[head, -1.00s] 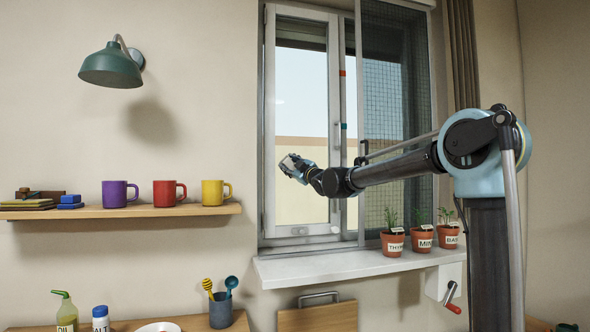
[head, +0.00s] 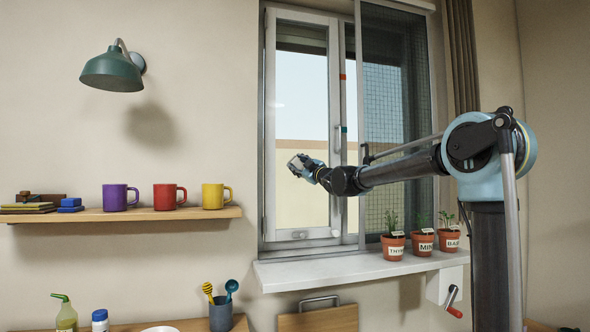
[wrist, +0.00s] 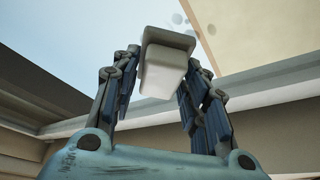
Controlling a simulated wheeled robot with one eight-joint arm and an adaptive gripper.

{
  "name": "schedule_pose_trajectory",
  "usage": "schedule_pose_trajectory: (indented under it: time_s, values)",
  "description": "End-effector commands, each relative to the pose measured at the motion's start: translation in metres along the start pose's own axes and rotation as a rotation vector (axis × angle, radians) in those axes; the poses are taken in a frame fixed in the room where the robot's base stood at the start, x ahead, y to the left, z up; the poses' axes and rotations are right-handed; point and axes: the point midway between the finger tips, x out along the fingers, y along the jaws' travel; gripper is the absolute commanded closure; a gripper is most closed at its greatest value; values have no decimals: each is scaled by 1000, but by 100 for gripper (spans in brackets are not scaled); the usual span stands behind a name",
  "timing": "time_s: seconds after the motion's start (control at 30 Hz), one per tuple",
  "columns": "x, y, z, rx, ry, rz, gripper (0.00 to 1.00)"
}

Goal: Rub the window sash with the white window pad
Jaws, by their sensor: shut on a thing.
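The window sash (head: 269,140) is a pale frame around a glass pane on the left half of the window. My gripper (head: 300,165) is in front of the pane, toward its middle height. In the wrist view my gripper (wrist: 160,75) is shut on the white window pad (wrist: 165,60), a pale block between the two fingers. The pad also shows small in the head view (head: 296,163). Some grey smudges show on the glass (wrist: 180,18) beyond the pad. I cannot tell whether the pad touches the glass.
A mesh screen (head: 395,110) covers the right half of the window. Several potted herbs, such as the thyme pot (head: 393,246), stand on the sill (head: 330,270). A shelf (head: 150,214) with mugs and a green lamp (head: 112,70) are to the left.

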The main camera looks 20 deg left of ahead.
Motion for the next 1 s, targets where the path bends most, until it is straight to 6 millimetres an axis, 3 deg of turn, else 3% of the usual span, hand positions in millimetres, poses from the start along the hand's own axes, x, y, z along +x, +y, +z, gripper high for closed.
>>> schedule_pose_trajectory:
  time_s: [0.63,1.0]
  values:
    - [-8,25,24,0,-2,1,78]
    - [-8,29,28,-1,-3,1,78]
